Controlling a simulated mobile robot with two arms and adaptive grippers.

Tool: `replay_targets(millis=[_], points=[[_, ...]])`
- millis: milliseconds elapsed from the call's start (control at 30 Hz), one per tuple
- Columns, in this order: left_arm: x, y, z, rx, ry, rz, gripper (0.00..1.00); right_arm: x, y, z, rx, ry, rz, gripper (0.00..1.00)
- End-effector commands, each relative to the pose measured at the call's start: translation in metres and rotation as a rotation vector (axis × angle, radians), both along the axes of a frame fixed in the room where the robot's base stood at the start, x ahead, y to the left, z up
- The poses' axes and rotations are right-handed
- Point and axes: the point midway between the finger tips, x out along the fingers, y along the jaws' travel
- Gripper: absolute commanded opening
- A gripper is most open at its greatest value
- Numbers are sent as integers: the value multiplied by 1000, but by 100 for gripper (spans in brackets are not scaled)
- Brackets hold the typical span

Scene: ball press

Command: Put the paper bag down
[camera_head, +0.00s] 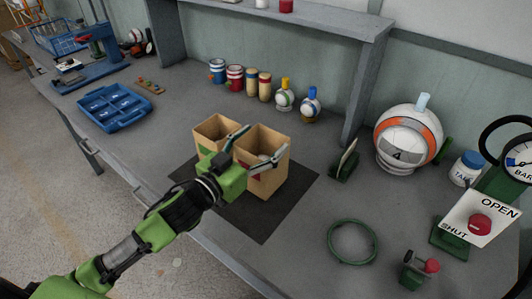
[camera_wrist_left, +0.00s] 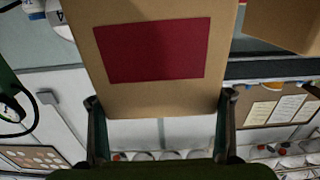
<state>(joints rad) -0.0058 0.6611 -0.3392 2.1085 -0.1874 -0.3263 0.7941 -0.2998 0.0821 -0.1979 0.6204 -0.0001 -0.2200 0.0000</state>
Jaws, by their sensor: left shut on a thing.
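The brown paper bag with a red label (camera_head: 272,178) is upright over the dark mat (camera_head: 262,222), with an open top. My left gripper (camera_head: 250,152) is shut on it, with one finger along each side. I cannot tell whether its base touches the mat. In the left wrist view the same bag (camera_wrist_left: 155,92) fills the middle between my fingers, its red label facing the camera. A second brown bag with a green label (camera_head: 212,132) stands close on its left and is partly hidden by my gripper. My right gripper is not in view.
A blue tray (camera_head: 114,107) lies to the left. Several cans and small balls line the back wall. A large white and orange ball (camera_head: 405,140), a green ring (camera_head: 352,241) and an OPEN/SHUT sign (camera_head: 482,218) are to the right. The table between mat and ring is clear.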

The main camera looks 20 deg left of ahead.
Motion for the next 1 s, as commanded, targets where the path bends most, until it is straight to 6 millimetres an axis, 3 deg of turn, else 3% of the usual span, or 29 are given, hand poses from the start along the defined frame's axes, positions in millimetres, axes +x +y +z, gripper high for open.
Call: replay_targets(millis=[167, 400, 800, 833, 900, 1000], points=[[8, -6, -11, -1, -1, 2, 42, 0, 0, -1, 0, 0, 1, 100], [10, -9, -44, 0, 2, 2, 42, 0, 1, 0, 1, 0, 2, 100], [10, -9, -50, -1, 0, 1, 42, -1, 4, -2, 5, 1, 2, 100], [10, -9, -49, -1, 0, 1, 77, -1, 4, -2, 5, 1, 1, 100], [10, -9, -49, 0, 0, 1, 89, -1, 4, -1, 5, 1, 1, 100], [10, -9, -49, 0, 0, 1, 89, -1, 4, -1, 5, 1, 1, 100]])
